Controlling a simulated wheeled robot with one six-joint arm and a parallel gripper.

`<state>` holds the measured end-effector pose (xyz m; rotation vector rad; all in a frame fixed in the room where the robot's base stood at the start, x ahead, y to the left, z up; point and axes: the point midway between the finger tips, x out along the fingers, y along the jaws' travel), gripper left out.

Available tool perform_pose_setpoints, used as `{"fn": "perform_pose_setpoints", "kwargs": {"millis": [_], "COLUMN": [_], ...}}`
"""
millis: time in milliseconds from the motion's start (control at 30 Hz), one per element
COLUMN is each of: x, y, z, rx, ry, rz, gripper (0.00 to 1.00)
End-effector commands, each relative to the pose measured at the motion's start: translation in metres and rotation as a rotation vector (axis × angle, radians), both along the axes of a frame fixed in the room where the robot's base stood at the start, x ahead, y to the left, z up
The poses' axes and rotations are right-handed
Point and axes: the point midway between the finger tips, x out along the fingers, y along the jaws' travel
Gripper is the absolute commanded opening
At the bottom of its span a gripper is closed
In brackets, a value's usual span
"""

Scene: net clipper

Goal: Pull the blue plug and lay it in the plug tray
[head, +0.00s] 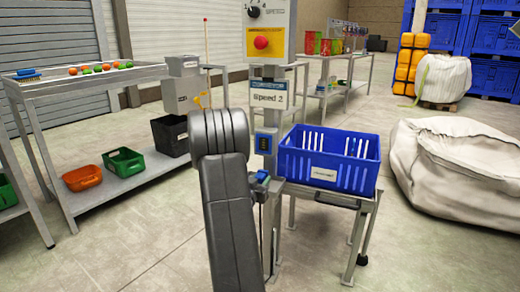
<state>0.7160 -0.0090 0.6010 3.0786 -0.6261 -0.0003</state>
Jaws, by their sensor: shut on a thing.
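The blue plug (262,175) shows just right of my dark arm, below the blue socket box (264,143) on the grey post and apart from it. My gripper (259,184) is mostly hidden behind my arm; the part that shows is at the blue plug, shut on it. A dark cable seems to hang below it. A blue crate (325,176) with a white label and upright white strips stands on a grey stand to the right. The label is too small to read, so I cannot tell whether this is the plug tray.
A grey table (95,85) with orange and green bins below stands left. A white bulk bag (460,180) lies right. The front floor is clear.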

Motion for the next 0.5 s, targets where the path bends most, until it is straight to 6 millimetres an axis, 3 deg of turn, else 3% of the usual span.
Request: {"fn": "perform_pose_setpoints", "kwargs": {"millis": [133, 167, 267, 500], "x": [0.0001, 0.0001, 0.0001, 0.0000], "y": [0.0000, 0.0000, 0.0000, 0.0000], "z": [0.0003, 0.0003, 0.0003, 0.0000], "rx": [0.000, 0.000, 0.000, 0.000], "ry": [-0.001, -0.001, -0.001, 0.000], "rz": [0.000, 0.000, 0.000, 0.000], "gripper": [0.00, 0.39, 0.59, 0.61]}}
